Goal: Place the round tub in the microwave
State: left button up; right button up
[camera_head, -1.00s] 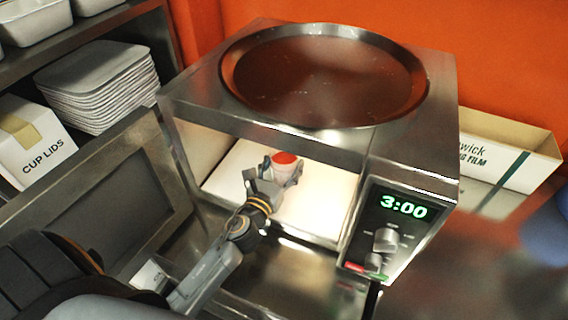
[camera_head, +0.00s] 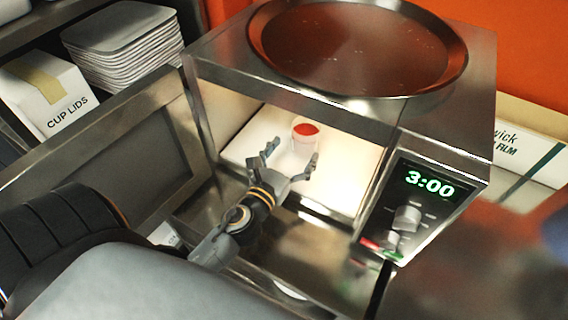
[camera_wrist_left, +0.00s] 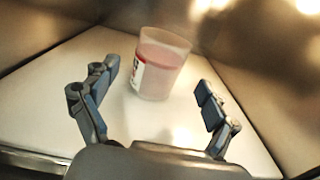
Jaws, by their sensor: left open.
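The round tub (camera_head: 305,133), white with red contents showing at its top, stands upright on the lit white floor of the microwave (camera_head: 440,165). In the left wrist view the tub (camera_wrist_left: 160,65) looks translucent pinkish with a red and white label. The microwave door (camera_head: 100,165) is swung open to the left. My left gripper (camera_head: 291,160) is at the microwave's mouth, its fingers spread and apart from the tub. In the left wrist view the open left gripper (camera_wrist_left: 156,93) is empty, with the tub beyond its fingertips. My right gripper is not seen.
A stack of white trays (camera_head: 125,45) and a cup lids box (camera_head: 50,90) are at left. A film box (camera_head: 525,150) stands at right. The microwave display reads 3:00.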

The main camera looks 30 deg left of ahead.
pick_arm(q)
jog(key=s+b, duration=0.1)
jog(key=s, duration=0.3)
jog(key=shift+s+d+f, duration=0.1)
jog(key=shift+s+f, duration=0.05)
jog(key=shift+s, duration=0.15)
jog(key=shift+s+r+b, duration=0.2)
jog(key=shift+s+b, duration=0.1)
jog(key=shift+s, duration=0.25)
jog(key=shift+r, duration=0.1)
